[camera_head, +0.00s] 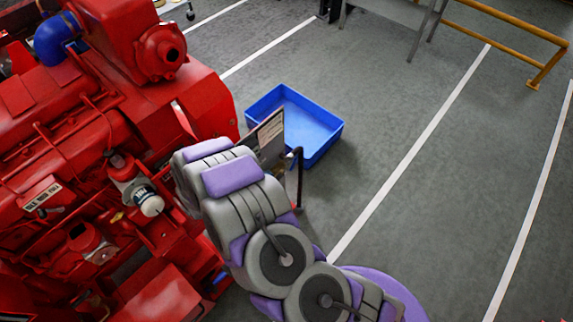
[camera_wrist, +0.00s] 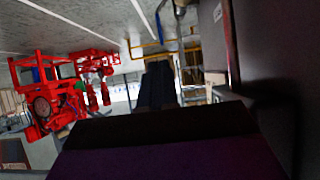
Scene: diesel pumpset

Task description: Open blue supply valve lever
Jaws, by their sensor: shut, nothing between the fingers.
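A small blue piece (camera_head: 220,277) shows low on the red pumpset (camera_head: 205,105), just left of my arm in the head view. It may be the supply valve lever, but it is too small and partly covered to be sure. My grey and purple arm reaches up and left beside the pumpset. My gripper (camera_head: 187,168) at its far end is shut and empty; its fingertips are not clearly shown. I cannot tell any contact with the pumpset. In the wrist view, a dark and purple block close to the lens fills the bottom, and no lever can be made out.
A blue tray (camera_head: 325,130) lies on the floor beyond the arm. A thin plate (camera_head: 268,138) and a black post (camera_head: 299,175) stand close to my arm. A yellow rail (camera_head: 515,22) is at the top right. The grey floor on the right is clear.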

